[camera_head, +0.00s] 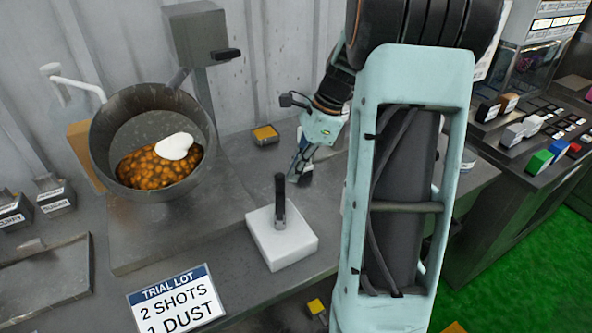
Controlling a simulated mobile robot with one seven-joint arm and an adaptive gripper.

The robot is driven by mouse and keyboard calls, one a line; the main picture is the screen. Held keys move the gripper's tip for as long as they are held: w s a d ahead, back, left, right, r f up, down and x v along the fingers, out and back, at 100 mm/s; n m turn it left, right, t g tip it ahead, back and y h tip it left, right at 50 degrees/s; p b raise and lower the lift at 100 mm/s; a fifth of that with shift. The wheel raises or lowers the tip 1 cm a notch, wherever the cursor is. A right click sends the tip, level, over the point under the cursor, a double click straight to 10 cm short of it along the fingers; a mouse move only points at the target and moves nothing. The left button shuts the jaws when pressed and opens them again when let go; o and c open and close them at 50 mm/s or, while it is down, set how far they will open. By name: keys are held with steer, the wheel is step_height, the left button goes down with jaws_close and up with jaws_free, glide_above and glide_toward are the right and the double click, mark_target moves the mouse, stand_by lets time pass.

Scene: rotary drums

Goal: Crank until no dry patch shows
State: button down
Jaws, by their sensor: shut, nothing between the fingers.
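A grey metal drum (112,105) stands tilted on the bench at the left, its open mouth facing me. Brown-orange pieces (150,168) lie in the bottom of it. A white patch (175,146) sits on top of them at the right. A grey post (205,85) behind the drum carries a dark handle (228,54), which may be the crank. My gripper (299,174) points down over the bench to the right of the drum, apart from it. It is shut and empty. Its fingertips are small and partly dark in this view.
A white block (290,248) with an upright dark lever stands in front of my gripper. A card (175,300) reads "TRIAL LOT 2 SHOTS 1 DUST". A yellow-topped box (265,134) sits behind. Labelled containers (55,200) and a tray (45,270) are at the left.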

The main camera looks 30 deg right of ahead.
steer(key=shift+w+a+n+p, duration=0.2)
steer(key=shift+w+n+p, duration=0.05)
steer(key=shift+n+p, duration=0.05)
steer(key=shift+w+a+r+n+g+p, duration=0.1)
steer(key=shift+w+a+n+g+p, duration=0.25)
steer(key=shift+a+n+p, duration=0.2)
steer(key=shift+w+a+r+n+g+p, duration=0.1)
steer(key=shift+w+a+n+g+p, duration=0.25)
steer(key=shift+n+p, duration=0.3)
steer(key=a+n+g+p, duration=0.2)
steer(key=a+n+p, duration=0.2)
steer(key=a+n, duration=0.4)
steer(key=shift+w+f+g+h, duration=0.2)
steer(key=shift+w+g+h, duration=0.1)
steer(key=shift+w+h, duration=0.1)
